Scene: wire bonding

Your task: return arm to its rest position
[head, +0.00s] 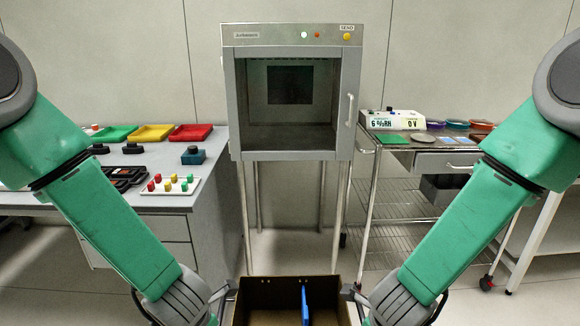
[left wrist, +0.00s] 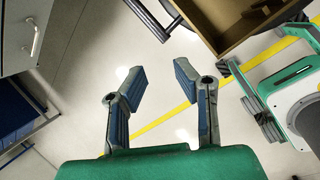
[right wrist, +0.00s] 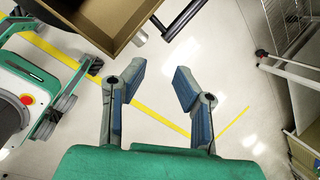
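Both green arms reach down and inward in the head view, one on each side of a brown open box. My left gripper (head: 226,291) is just left of the box's rim. In the left wrist view it (left wrist: 161,78) is open, with blue-padded fingers apart and only floor between them. My right gripper (head: 351,293) is just right of the box's rim. In the right wrist view it (right wrist: 160,82) is also open and empty above the floor. The box hides nothing of the finger pads in the wrist views.
The brown box (head: 270,284) holds an upright blue object (head: 305,303). A grey open cabinet (head: 290,142) stands ahead. A left table (head: 205,190) carries colored trays and small parts. A right cart (head: 400,148) carries a meter (head: 394,120) and dishes.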

